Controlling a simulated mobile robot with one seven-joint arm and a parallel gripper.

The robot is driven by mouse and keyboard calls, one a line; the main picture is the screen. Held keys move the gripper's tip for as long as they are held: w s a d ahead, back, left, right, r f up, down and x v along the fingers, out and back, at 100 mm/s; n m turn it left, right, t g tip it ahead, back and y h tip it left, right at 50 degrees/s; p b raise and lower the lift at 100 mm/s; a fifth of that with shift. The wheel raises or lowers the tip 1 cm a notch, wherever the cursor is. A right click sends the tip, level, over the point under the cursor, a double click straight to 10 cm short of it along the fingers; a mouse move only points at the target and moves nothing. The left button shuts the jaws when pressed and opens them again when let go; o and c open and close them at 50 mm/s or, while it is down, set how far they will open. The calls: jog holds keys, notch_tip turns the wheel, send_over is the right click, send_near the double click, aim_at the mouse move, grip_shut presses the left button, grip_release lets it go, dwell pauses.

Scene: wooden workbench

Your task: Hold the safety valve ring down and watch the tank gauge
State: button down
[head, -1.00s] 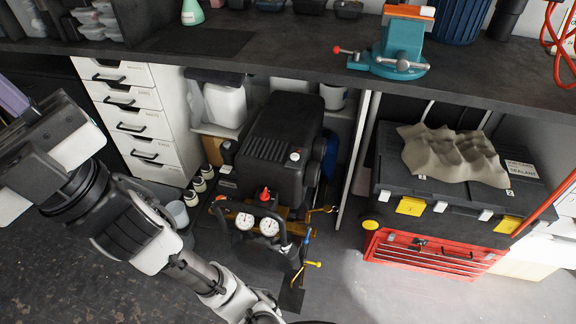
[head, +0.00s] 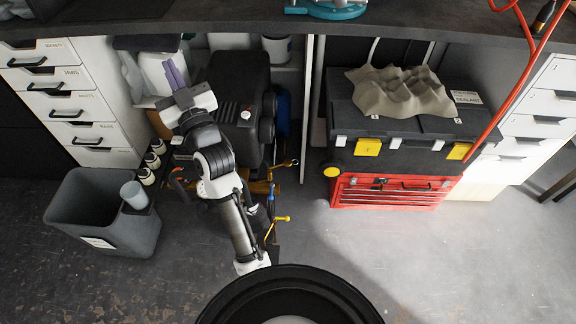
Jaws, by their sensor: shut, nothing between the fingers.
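The black air compressor (head: 238,92) stands on the floor under the workbench. My arm crosses in front of it and covers its gauges and the safety valve ring, so I can read no gauge. My gripper (head: 174,72), with purple fingers, is shut and empty. It points up and away at the compressor's upper left in the picture, with a white container behind it. A yellow-handled valve (head: 283,219) and a brass fitting (head: 290,163) show to the right of my arm.
A grey bin (head: 83,215) with a light grey cup at its rim stands at left by white drawers (head: 75,105). Small bottles stand beside it. To the right are a black toolbox (head: 395,130) and a red tool chest (head: 385,192). The floor at front right is clear.

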jog(key=w+d+f+m+g+h, duration=0.1)
jog(key=w+d+f+h, duration=0.2)
jog(key=f, duration=0.4)
jog(key=w+d+f+m+h, duration=0.1)
jog(key=w+d+f, duration=0.2)
jog(key=d+f, duration=0.3)
jog(key=s+d+f+m+g+h, duration=0.1)
jog(key=d+f, duration=0.4)
jog(key=f, duration=0.4)
jog(key=s+d+f+m+g+h+b, duration=0.1)
jog(key=d+f+g+h, duration=0.1)
jog(key=d+f, duration=0.4)
jog(key=s+d+f+m+g+h, duration=0.1)
jog(key=d+f, duration=0.5)
jog(key=f, duration=0.6)
jog(key=shift+s+h, duration=0.35)
jog(key=shift+h, duration=0.25)
send_over(289, 164)
jog(key=s, duration=0.2)
notch_tip(289, 164, down, 2)
jog(key=f, duration=0.4)
jog(key=shift+w+b, duration=0.2)
jog(key=shift+b, duration=0.1)
jog(key=shift+f, duration=0.25)
